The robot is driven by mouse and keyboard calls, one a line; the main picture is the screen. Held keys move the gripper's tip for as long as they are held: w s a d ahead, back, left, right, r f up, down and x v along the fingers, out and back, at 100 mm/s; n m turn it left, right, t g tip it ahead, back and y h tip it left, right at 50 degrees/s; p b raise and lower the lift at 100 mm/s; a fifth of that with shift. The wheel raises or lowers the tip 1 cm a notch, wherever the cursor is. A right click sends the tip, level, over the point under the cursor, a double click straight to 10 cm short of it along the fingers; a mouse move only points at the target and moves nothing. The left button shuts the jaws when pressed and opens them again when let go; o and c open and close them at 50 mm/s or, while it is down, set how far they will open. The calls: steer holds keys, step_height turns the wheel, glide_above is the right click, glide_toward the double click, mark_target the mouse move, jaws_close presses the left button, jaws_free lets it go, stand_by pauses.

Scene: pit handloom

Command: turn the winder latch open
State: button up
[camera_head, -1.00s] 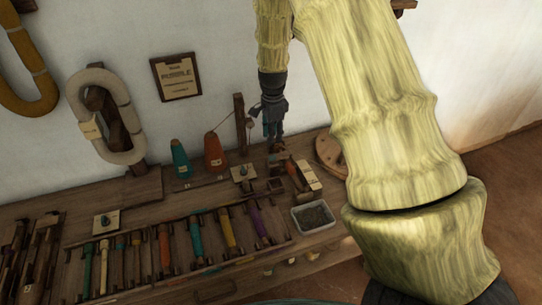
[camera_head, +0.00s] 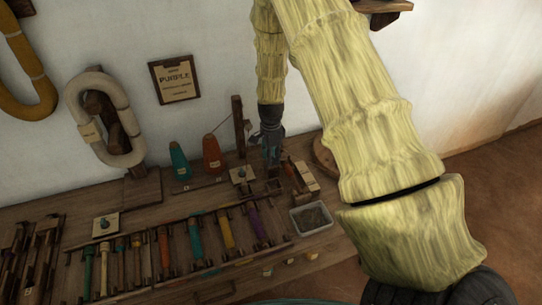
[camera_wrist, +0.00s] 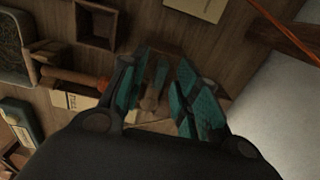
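My gripper (camera_head: 271,158) points down over the back right of the bench, beside the tall wooden post. In the wrist view the teal-padded fingers of my gripper (camera_wrist: 157,88) stand apart. A wooden, round-ended piece (camera_wrist: 150,98), which looks like the winder latch, shows between them. I cannot tell whether either finger touches it. The fingers and wrist hide much of the winder, and the latch is not clear in the head view.
An orange cone (camera_head: 212,154) and a teal cone (camera_head: 179,161) stand left of my gripper. A grey tray (camera_head: 311,218) sits at the bench's front right. Several coloured bobbins lie in a rack along the front. An orange thread (camera_wrist: 285,28) crosses the wrist view's upper right.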

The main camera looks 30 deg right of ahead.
jaws_close()
steer(key=shift+n, duration=0.3)
steer(key=n+p, duration=0.1)
steer(key=n, duration=0.3)
steer(key=shift+p, duration=0.35)
steer(key=n+p, duration=0.1)
steer(key=n, duration=0.3)
steer(key=shift+n, duration=0.4)
steer(key=n, duration=0.4)
steer(key=shift+n+p, duration=0.3)
steer(key=shift+p, duration=0.05)
steer(key=shift+n, duration=1.9)
